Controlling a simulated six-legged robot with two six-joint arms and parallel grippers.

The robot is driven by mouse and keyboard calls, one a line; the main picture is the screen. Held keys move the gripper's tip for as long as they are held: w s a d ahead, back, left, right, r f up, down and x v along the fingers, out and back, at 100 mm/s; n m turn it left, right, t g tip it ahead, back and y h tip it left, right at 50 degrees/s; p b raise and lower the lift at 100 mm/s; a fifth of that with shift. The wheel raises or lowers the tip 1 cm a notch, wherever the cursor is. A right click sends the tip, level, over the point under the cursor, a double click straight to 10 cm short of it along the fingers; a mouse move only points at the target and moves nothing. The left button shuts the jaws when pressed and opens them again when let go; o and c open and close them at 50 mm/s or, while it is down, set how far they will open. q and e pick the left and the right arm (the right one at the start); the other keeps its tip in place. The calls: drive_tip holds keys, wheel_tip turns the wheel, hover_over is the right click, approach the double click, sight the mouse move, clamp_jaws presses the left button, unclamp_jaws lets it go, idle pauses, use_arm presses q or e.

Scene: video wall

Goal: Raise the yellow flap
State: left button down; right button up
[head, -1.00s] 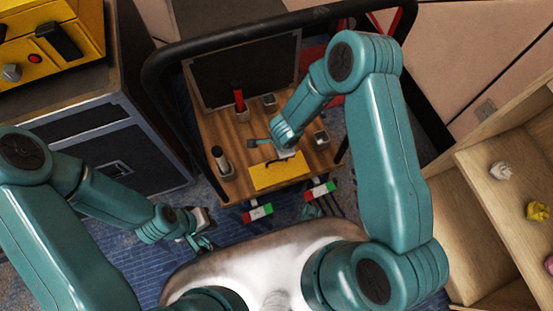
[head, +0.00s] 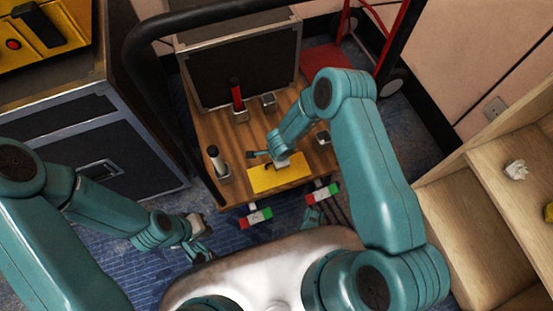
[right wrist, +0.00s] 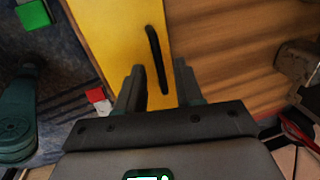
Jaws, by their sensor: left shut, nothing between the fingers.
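The yellow flap (head: 262,181) lies flat at the front edge of a wooden board. In the right wrist view the flap (right wrist: 118,32) shows its slim black handle (right wrist: 157,60). My right gripper (head: 277,162) is over the flap's back part, and its wrist partly hides the flap. In the right wrist view its fingers (right wrist: 158,82) are apart, with the handle's lower end between them and no grip on it. My left gripper (head: 204,246) is shut and empty, low over the blue carpet, away to the left of the flap.
A black case (head: 243,68) stands behind. Red-green-white blocks (head: 255,217) sit in front. A wooden shelf (head: 475,215) is at right, a dark cabinet (head: 85,130) at left.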

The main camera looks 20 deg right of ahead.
clamp_jaws()
idle(1.3)
